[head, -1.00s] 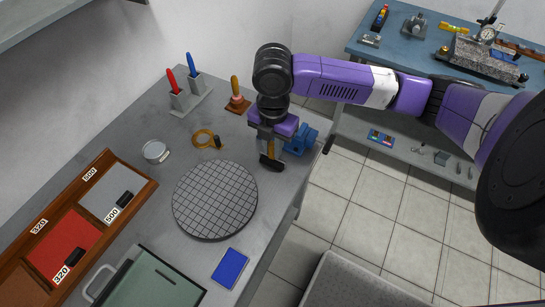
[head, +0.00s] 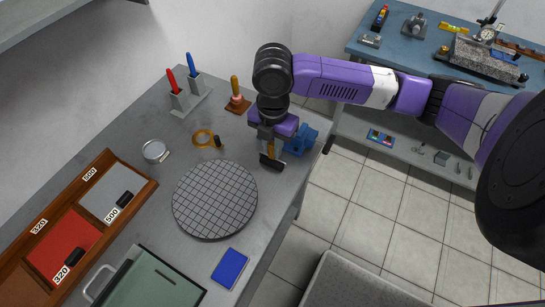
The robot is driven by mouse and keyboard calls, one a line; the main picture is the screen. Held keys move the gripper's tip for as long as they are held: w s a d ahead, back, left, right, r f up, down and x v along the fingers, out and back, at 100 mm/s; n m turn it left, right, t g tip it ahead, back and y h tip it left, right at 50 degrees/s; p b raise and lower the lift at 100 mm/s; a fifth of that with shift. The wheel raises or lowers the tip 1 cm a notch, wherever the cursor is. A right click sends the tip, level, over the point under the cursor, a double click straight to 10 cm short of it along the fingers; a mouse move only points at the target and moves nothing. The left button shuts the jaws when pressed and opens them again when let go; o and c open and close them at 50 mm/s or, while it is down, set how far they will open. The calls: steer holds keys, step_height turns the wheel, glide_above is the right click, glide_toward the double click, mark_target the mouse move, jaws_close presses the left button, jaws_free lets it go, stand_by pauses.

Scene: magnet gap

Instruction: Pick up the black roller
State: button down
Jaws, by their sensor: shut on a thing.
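The black roller (head: 271,163) has an orange handle and shows just below my gripper (head: 270,146), near the right edge of the grey workbench (head: 140,200). My gripper points down and is shut on the roller, at its handle. The gripper body and wrist hide the upper part of the handle. I cannot tell for sure whether the roller's lower end is clear of the bench top.
A blue vise (head: 302,140) is close on the right of my gripper. A round gridded plate (head: 215,200) lies in front to the left.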

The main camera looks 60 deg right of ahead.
steer(key=shift+r, duration=0.1)
step_height(320, 180, up, 20)
steer(key=b, duration=0.1)
stand_by(0.6)
steer(key=c, duration=2)
jaws_free()
jaws_close()
steer(key=shift+w, duration=0.1)
